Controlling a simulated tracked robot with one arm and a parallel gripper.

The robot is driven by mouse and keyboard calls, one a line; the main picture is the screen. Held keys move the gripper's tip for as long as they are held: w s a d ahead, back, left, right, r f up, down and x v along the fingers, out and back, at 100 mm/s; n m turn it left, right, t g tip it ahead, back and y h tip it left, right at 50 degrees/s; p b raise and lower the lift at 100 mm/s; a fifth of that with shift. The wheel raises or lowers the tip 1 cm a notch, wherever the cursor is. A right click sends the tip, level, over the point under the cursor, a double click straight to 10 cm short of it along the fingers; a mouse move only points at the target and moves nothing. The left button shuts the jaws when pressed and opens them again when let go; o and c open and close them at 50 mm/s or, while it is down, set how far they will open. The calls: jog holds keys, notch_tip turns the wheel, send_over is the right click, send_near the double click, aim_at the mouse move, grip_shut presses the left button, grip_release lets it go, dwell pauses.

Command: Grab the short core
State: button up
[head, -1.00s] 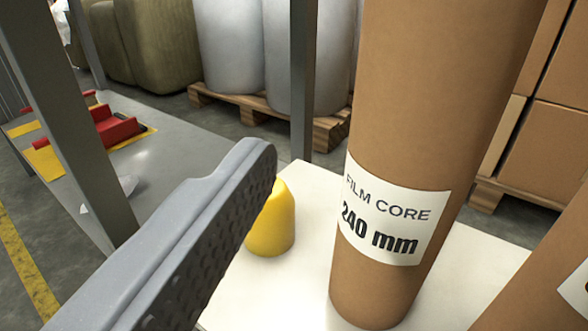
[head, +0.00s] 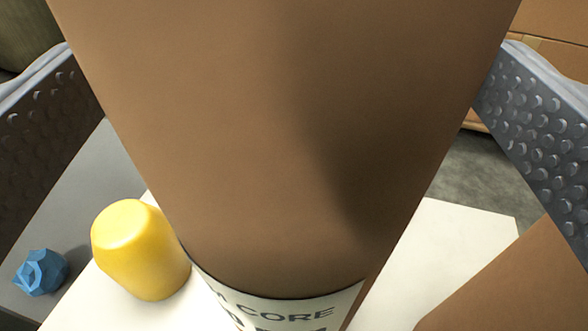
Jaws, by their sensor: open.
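A brown cardboard film core (head: 270,140) fills the middle of the head view, very close. Its white label (head: 290,310) shows at the bottom, with "CORE" partly readable; the number is cut off. My gripper (head: 285,120) is open, with one grey studded finger at the left edge and one at the right edge. The core stands between the two fingers. The fingertips are close to its sides, and I cannot tell whether either touches. A second brown core (head: 530,285) shows in part at the lower right; its label is out of view.
A yellow rounded cap-like piece (head: 140,248) stands left of the core on the white surface (head: 450,255). A small blue faceted object (head: 40,272) lies on the grey surface further left. Cardboard boxes (head: 555,50) stand at the upper right.

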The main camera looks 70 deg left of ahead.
jog(key=shift+x, duration=1.05)
jog(key=c, duration=1.3)
jog(key=shift+c, duration=0.2)
